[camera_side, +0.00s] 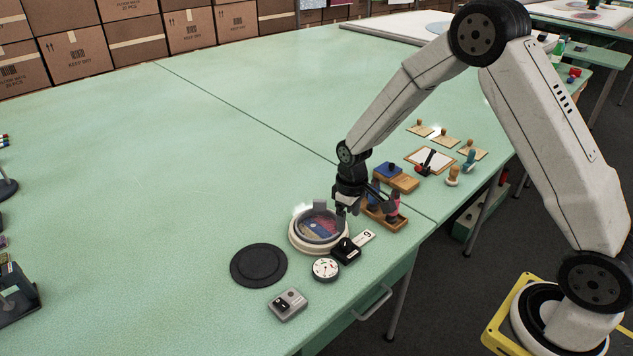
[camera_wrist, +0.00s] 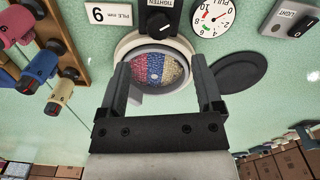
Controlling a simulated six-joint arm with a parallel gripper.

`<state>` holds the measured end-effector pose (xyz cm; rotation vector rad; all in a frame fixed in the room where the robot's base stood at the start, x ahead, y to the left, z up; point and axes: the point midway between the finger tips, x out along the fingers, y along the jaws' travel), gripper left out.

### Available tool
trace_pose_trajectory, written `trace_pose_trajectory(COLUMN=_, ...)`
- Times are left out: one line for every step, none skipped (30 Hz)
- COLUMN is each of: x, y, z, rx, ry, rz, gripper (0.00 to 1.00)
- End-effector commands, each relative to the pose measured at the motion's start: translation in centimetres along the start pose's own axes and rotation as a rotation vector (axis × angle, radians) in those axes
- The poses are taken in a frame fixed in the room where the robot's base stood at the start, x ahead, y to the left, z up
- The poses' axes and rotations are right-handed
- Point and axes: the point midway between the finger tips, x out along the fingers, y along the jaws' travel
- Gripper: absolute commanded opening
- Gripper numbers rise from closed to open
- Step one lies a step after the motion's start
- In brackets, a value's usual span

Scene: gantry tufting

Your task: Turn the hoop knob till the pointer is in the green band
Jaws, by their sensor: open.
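The hoop (camera_side: 294,238) is a pale ring around a red, blue and yellow tufted patch (camera_wrist: 155,68). The black hoop knob (camera_side: 346,249) sits on a block at the hoop's near edge; it also shows at the top of the wrist view (camera_wrist: 158,20), under a TIGHTEN label. The round white dial (camera_side: 326,268) stands beside the knob; in the wrist view the dial (camera_wrist: 212,18) shows a small green mark, but its pointer reading is too small to tell. My gripper (camera_side: 338,209) is open and empty above the hoop, its fingers apart in the wrist view (camera_wrist: 162,75), away from the knob.
A white card marked 9 (camera_side: 365,237) lies by the knob. A wooden rack (camera_side: 388,222) of coloured items stands right of the hoop.

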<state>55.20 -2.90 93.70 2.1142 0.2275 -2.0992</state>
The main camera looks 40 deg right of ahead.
Motion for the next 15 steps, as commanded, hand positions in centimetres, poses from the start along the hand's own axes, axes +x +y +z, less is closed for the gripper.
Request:
trace_pose_trajectory(x=0.33, y=0.12, z=-0.18, rx=-0.004, ry=-0.004, rz=-0.001, gripper=0.84)
trace_pose_trajectory(x=0.44, y=0.17, z=-0.26, rx=-0.006, ry=-0.006, rz=-0.002, gripper=0.84)
trace_pose_trajectory(x=0.53, y=0.21, z=-0.34, rx=-0.007, ry=-0.007, rz=-0.002, gripper=0.84)
trace_pose_trajectory(x=0.56, y=0.23, z=-0.38, rx=-0.008, ry=-0.007, rz=-0.002, gripper=0.84)
trace_pose_trajectory(x=0.58, y=0.23, z=-0.40, rx=-0.009, ry=-0.007, rz=-0.002, gripper=0.84)
trace_pose_trajectory(x=0.58, y=0.24, z=-0.40, rx=-0.009, ry=-0.007, rz=-0.002, gripper=0.84)
trace_pose_trajectory(x=0.58, y=0.23, z=-0.40, rx=-0.009, ry=-0.007, rz=-0.002, gripper=0.84)
trace_pose_trajectory(x=0.58, y=0.23, z=-0.39, rx=-0.009, ry=-0.007, rz=-0.002, gripper=0.84)
trace_pose_trajectory(x=0.60, y=0.22, z=-0.39, rx=-0.009, ry=-0.007, rz=-0.002, gripper=0.84)
trace_pose_trajectory(x=0.64, y=0.22, z=-0.38, rx=-0.009, ry=-0.007, rz=-0.002, gripper=0.84)
trace_pose_trajectory(x=0.70, y=0.22, z=-0.38, rx=-0.009, ry=-0.007, rz=-0.002, gripper=0.84)
trace_pose_trajectory(x=0.80, y=0.21, z=-0.37, rx=-0.008, ry=-0.008, rz=-0.002, gripper=0.84)
trace_pose_trajectory(x=0.90, y=0.21, z=-0.37, rx=-0.008, ry=-0.008, rz=-0.002, gripper=0.84)
trace_pose_trajectory(x=1.03, y=0.21, z=-0.36, rx=-0.008, ry=-0.008, rz=-0.002, gripper=0.84)
trace_pose_trajectory(x=1.25, y=0.20, z=-0.35, rx=-0.008, ry=-0.009, rz=-0.003, gripper=0.84)
